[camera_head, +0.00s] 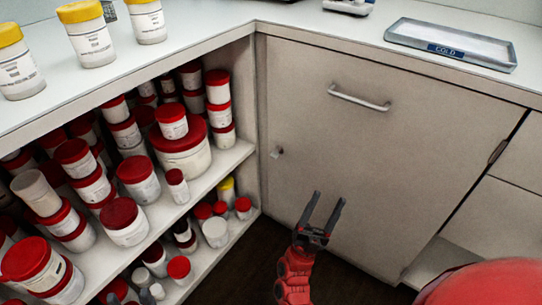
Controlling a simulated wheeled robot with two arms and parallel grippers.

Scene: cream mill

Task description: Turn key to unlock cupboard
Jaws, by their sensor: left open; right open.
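The cupboard door (355,140) is a closed beige panel with a silver bar handle (358,97) near its top. A small metal key or lock knob (276,152) sticks out near the door's left edge. It is too small to tell its turn angle. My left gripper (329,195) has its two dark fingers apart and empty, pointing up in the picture. It appears below and right of the key, with a clear gap between them. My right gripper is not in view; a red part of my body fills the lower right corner.
Open shelves (215,172) at the left hold many red-lidded jars. Yellow-lidded tubs (92,42) stand on the counter above. A metal tray (450,46) marked COLD lies on the right counter. Drawers (512,150) are at the far right. The dark floor (345,275) below the door is clear.

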